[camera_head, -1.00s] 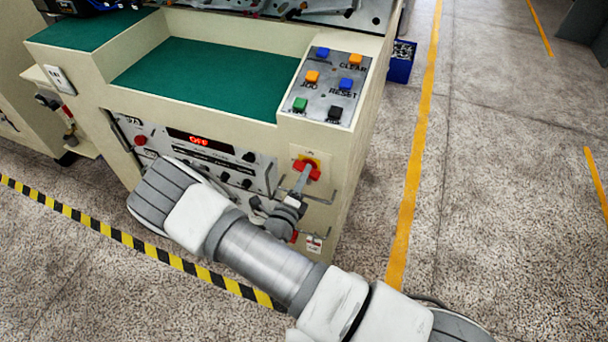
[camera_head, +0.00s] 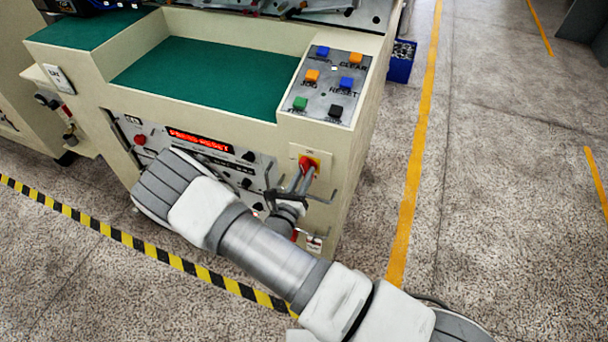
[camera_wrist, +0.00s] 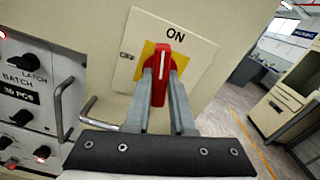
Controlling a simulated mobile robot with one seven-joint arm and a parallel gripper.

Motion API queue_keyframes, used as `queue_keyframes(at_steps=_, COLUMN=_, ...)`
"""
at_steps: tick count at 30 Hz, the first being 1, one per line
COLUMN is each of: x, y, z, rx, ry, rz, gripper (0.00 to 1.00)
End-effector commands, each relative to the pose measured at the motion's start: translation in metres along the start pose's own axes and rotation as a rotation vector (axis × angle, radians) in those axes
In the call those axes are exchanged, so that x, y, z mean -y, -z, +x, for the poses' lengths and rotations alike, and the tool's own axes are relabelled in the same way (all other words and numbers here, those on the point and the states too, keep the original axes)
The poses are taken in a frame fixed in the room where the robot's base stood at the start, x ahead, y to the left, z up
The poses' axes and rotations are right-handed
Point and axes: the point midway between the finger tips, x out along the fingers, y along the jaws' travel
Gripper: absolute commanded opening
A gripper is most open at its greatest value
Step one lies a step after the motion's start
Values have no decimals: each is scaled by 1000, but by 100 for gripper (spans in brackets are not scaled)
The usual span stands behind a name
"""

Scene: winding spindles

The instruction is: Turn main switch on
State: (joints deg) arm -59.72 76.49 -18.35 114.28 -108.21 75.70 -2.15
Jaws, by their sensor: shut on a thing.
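The main switch (camera_wrist: 161,55) is a red rotary handle on a yellow plate, mounted on a pale panel of the machine's front. In the wrist view its handle stands roughly in line with the panel and its white mark lies under the word ON. It also shows in the head view (camera_head: 310,163). My gripper (camera_wrist: 161,82) is shut on the red handle, with one grey finger on each side; it also shows in the head view (camera_head: 301,180). The machine's display (camera_head: 199,139) shows red text that seems to read PRESS RESET.
A button panel (camera_head: 325,90) with several coloured buttons, RESET among them, sits on top above the switch. Metal guard handles (camera_wrist: 62,108) stick out beside the switch. Knobs and a red button (camera_head: 140,140) lie left. The floor right is clear.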

Motion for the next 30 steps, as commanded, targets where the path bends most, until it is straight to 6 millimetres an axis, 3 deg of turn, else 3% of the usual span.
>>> queue_keyframes(at_steps=12, x=0, y=0, z=0, rx=1, ry=1, rz=250, gripper=0)
queue_keyframes(at_steps=30, x=0, y=0, z=0, rx=1, ry=0, rz=312, gripper=0)
